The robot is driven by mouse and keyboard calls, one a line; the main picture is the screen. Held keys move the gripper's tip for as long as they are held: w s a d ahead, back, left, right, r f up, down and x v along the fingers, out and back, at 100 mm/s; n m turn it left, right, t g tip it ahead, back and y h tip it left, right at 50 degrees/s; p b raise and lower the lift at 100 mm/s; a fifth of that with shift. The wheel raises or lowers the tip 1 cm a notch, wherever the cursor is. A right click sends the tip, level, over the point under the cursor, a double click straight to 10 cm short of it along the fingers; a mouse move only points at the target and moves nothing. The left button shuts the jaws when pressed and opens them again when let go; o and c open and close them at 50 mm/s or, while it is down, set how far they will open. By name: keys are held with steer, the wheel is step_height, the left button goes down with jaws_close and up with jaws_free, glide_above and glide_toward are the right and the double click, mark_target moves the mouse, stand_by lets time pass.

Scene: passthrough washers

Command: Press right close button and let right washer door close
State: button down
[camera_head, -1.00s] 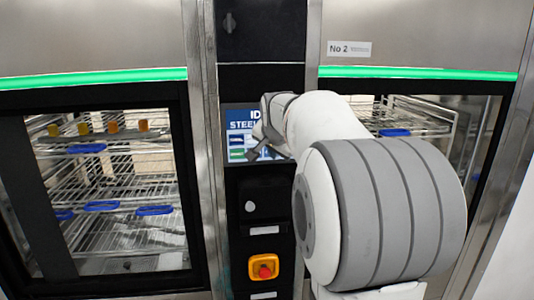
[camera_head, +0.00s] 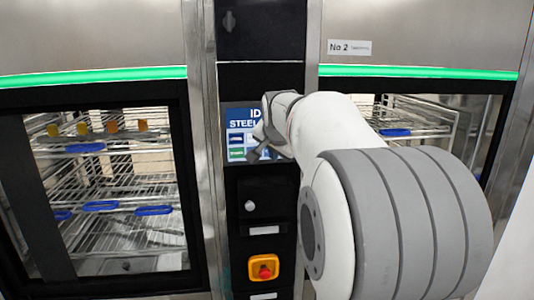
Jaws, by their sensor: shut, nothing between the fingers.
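The control screen (camera_head: 240,118) is on the black panel between the two washers, with a blue header and several small buttons. My gripper (camera_head: 256,153) is shut and empty, with its tip over the lower part of the screen; I cannot tell whether it touches. The gripper and arm cover the right part of the screen, so the right close button cannot be made out. The right washer (camera_head: 425,38), labelled No 2, has a green light strip. Its doorway (camera_head: 425,112) is largely hidden by my arm; wire racks show inside. I cannot tell the door's position.
The left washer (camera_head: 90,35) has a window showing racks with blue clips and orange pieces. Below the screen are a white knob (camera_head: 249,206) and a red emergency stop (camera_head: 264,269) on a yellow base. Metal posts flank the panel.

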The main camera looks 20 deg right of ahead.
steer(key=s+b, duration=0.1)
steer(key=s, duration=0.1)
steer(key=s+a+b, duration=0.1)
steer(key=s, duration=0.1)
steer(key=shift+s+a, duration=0.2)
steer(key=shift+s, duration=0.15)
stand_by(0.5)
steer(key=s+a+f+n+g+y, duration=0.1)
steer(key=s+a+f+n+g, duration=0.1)
steer(key=s+a+f+n, duration=0.4)
steer(key=s+a+f+n+g+y, duration=0.2)
steer(key=s+a+f+n, duration=0.3)
steer(key=s+a+f, duration=0.5)
steer(key=s+f+g, duration=0.1)
steer(key=s+f, duration=0.5)
steer(key=s, duration=0.2)
steer(key=shift+s+a+n, duration=0.2)
steer(key=shift+a+n, duration=0.15)
steer(key=shift+n, duration=0.05)
steer(key=shift+r, duration=0.1)
stand_by(0.7)
